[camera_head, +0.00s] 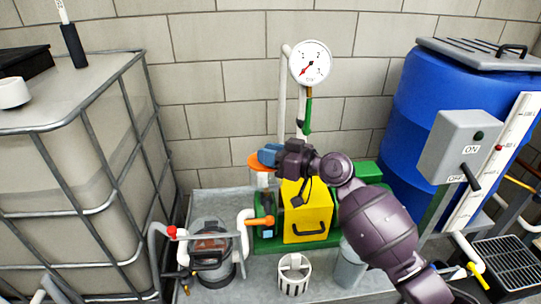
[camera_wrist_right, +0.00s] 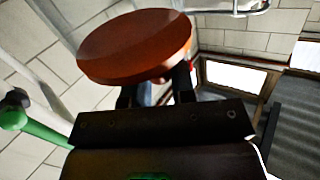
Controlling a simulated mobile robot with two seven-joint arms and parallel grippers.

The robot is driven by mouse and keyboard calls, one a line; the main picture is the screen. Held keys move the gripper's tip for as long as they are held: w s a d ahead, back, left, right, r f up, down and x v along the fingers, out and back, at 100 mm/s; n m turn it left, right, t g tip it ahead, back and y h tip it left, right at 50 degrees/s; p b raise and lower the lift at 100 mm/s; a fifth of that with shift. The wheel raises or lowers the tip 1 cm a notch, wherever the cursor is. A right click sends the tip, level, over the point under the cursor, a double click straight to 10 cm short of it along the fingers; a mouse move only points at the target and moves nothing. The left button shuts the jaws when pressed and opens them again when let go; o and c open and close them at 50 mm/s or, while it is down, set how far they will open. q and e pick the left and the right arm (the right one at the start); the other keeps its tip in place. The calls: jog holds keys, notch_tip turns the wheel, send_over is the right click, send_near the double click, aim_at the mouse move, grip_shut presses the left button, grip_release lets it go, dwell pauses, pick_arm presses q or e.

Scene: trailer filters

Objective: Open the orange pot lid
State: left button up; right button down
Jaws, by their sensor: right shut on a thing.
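The orange pot lid (camera_head: 254,161) shows at the middle of the head view, just above the pale pot (camera_head: 262,179). I cannot tell whether the lid touches the pot. In the right wrist view the lid is a large red-brown disc (camera_wrist_right: 135,45), tilted in the picture, at the fingertips. My right gripper (camera_head: 268,156) reaches in from the right, over the yellow box, and is shut on the lid. Its fingers (camera_wrist_right: 157,92) are partly hidden under the disc in the wrist view. My left gripper is not in view.
A yellow box (camera_head: 308,222) on a green base stands beside the pot. A pressure gauge (camera_head: 310,63) on a pipe rises behind. A white slotted basket (camera_head: 294,275) and a dark pump (camera_head: 211,250) stand in front. A blue barrel (camera_head: 405,120) is at right, a caged tank (camera_head: 75,190) left.

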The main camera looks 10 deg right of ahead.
jog(key=shift+w+r+p, duration=0.2)
jog(key=shift+r+p, duration=0.2)
jog(key=shift+r, duration=0.4)
jog(key=shift+w+r+m+g+h+p, duration=0.3)
jog(key=shift+w+m+g+h+p, duration=0.1)
jog(key=shift+m+g+p, duration=0.25)
jog(key=shift+w+r+m+g+h+p, duration=0.35)
jog(key=shift+w+m+g+p, duration=0.25)
jog(key=shift+m, duration=0.25)
jog(key=shift+w, duration=0.15)
jog(key=shift+w+m, duration=0.1)
jog(key=shift+m, duration=0.2)
